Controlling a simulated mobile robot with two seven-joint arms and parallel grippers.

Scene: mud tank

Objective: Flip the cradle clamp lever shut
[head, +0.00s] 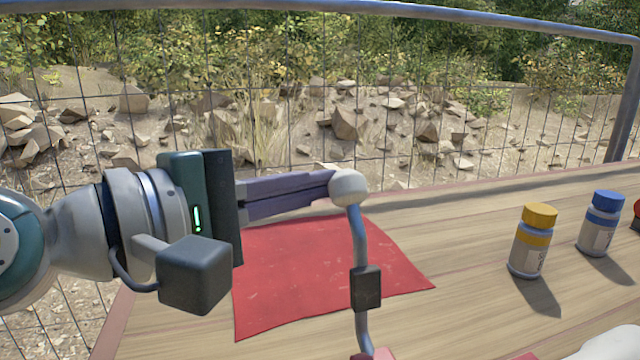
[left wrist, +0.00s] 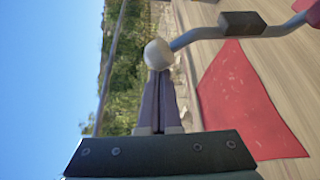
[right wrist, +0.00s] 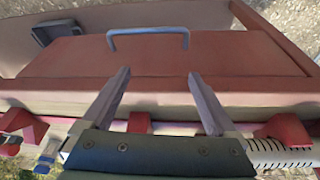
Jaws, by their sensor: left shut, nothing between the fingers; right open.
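The clamp lever is a bent grey rod (head: 358,235) with a pale ball knob (head: 348,187) on top and a dark block (head: 366,288) partway down. It stands roughly upright in the head view, with a bit of red at its foot at the bottom edge. The rest of the clamp and cradle is out of that view. My left gripper (head: 330,187) is shut and empty, its purple-grey fingertips at the left side of the knob. The left wrist view shows the knob (left wrist: 158,54) right at the fingertips; I cannot tell if they touch. My right gripper (right wrist: 158,78) is open and empty.
A red cloth (head: 300,275) lies on the wooden table behind the lever. A yellow-capped bottle (head: 531,241) and a blue-capped bottle (head: 600,224) stand at right. A wire fence with a rail rises behind. The right wrist view shows a reddish panel with a blue-grey handle (right wrist: 148,31).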

